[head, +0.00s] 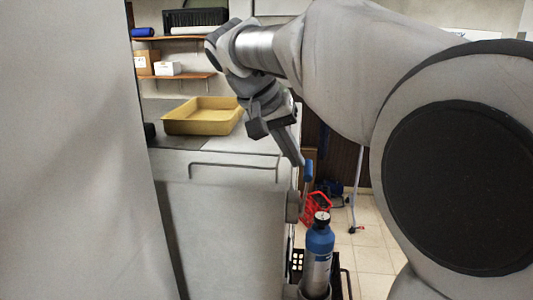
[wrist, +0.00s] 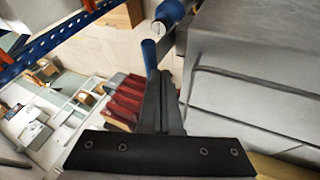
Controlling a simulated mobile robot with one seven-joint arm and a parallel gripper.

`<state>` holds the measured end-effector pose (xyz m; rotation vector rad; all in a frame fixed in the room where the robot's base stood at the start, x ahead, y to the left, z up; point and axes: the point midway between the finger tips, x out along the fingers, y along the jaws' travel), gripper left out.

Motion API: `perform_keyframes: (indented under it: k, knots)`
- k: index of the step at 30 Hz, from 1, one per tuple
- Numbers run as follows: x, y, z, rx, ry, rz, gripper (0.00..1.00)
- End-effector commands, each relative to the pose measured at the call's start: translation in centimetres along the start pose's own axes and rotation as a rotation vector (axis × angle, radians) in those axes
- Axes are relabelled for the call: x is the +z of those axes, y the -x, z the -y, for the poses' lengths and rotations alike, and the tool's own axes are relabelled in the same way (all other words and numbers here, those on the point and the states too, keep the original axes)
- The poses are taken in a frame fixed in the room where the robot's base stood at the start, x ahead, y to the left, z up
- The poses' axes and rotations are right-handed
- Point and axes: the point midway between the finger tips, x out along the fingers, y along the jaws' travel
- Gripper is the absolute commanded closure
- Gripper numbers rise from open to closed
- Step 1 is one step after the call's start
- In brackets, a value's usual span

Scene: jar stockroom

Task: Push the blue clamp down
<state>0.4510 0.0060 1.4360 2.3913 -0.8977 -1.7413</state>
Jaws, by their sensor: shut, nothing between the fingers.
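The blue clamp (head: 308,171) is a small blue handle. It stands up at the right edge of the grey cabinet, above a grey fitting and the gas cylinder (head: 319,243) with its blue shoulder. My gripper (head: 298,160) is shut and empty. It reaches down from the upper left, with its tips right beside the handle's upper end. In the wrist view the clamp handle (wrist: 149,57) shows just beyond the tips of my gripper (wrist: 162,76). I cannot tell whether they touch. The clamp's lower end is partly hidden.
A yellow tray (head: 203,116) sits on the grey cabinet (head: 230,225), left of my gripper. A red crate (head: 317,208) stands on the floor behind the cylinder. Shelves with boxes (head: 167,68) are at the back left. Tiled floor (head: 370,248) shows at right.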

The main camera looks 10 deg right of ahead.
Motion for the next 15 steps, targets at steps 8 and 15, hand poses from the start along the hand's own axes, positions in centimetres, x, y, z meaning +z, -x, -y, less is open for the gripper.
perform_keyframes:
  k: [8,15]
  knots:
    - [0.0,0.0,-0.01,-0.001,-0.001,0.0,1.0]
    - [-0.03,-0.23,-0.61,-0.041,-0.017,0.007,1.0]
